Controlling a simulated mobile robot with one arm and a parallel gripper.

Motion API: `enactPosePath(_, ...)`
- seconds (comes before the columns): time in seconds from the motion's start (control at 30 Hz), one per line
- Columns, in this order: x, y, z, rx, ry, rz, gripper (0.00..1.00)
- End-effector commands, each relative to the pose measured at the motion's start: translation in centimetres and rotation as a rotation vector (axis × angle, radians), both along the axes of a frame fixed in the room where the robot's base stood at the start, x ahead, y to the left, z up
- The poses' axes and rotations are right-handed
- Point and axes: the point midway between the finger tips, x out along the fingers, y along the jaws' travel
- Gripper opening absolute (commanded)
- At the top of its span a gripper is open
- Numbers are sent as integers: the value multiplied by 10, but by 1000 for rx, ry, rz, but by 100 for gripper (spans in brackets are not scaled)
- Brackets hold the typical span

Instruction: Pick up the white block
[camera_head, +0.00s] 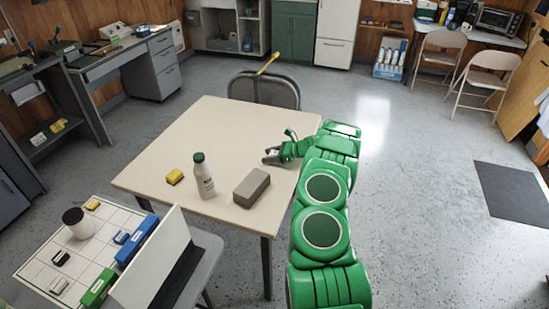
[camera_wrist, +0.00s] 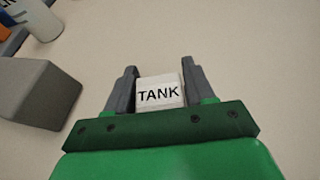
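The white block (camera_wrist: 159,93) has "TANK" in black letters on its face. In the wrist view it sits between the two grey fingers of my gripper (camera_wrist: 160,66), with almost no gap on either side. I cannot tell whether the fingers press on it or only stand around it. In the head view my gripper (camera_head: 269,154) is low over the right part of the cream table (camera_head: 215,130), reaching in from the right edge. The block cannot be made out there; the gripper hides it or it is too small.
A grey box (camera_head: 252,188) stands on the table near my gripper and also shows in the wrist view (camera_wrist: 36,92). A white bottle with a green cap (camera_head: 204,180) and a yellow block (camera_head: 174,177) are farther left. The table's far left is clear.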

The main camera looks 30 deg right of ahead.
Motion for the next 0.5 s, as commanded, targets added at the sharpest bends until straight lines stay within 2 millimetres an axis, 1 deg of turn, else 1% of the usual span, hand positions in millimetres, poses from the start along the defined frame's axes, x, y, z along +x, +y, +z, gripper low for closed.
enactPosePath(0.03, 0, 0, 0, 0, 0, 0, 45)
enactPosePath(0.2, 0, 0, 0, 0, 0, 0, 19)
enactPosePath(0.23, 0, 0, 0, 0, 0, 0, 15)
enactPosePath(0.5, 0, 0, 1, 0, 0, 0, 15)
